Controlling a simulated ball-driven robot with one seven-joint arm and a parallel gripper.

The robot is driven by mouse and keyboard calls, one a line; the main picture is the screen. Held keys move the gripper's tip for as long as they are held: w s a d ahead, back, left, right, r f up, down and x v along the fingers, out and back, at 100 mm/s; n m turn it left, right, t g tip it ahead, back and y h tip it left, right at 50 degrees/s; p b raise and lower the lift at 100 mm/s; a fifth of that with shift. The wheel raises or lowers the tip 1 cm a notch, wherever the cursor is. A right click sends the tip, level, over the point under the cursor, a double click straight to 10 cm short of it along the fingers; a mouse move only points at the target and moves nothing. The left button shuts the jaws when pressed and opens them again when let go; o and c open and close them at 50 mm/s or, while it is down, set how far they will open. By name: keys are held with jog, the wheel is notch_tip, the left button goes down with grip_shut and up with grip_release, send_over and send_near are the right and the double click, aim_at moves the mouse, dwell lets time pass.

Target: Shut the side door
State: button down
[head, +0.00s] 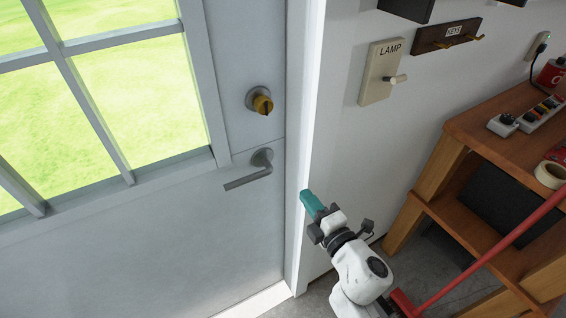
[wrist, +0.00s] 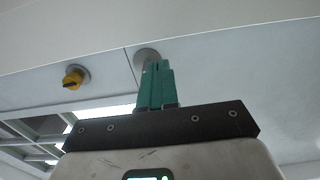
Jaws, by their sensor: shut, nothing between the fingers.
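The side door (head: 150,225) is pale grey with a paned window and fills the left of the head view. Its edge lies along the white door frame (head: 305,110), with no clear gap between them; I cannot tell whether it is latched. A grey lever handle (head: 250,178) sits below a yellow lock knob (head: 262,103). My gripper (head: 309,202), with teal fingers, is shut and empty, right of the handle and in front of the frame. In the wrist view, the fingers (wrist: 156,68) partly cover a round metal plate (wrist: 147,55); the lock knob (wrist: 76,77) is left of them.
On the wall right of the frame are a lamp switch (head: 380,72) and a key rack (head: 446,36). A wooden shelf unit (head: 440,175) with a power strip and tape stands at the right. A little grey floor (head: 315,298) shows between door and shelf.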

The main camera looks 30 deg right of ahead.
aim_at(279, 161)
jog(key=w, duration=1.1)
jog(key=shift+w+d+b, duration=0.2)
jog(key=shift+w+b, duration=0.1)
jog(key=shift+w, duration=0.1)
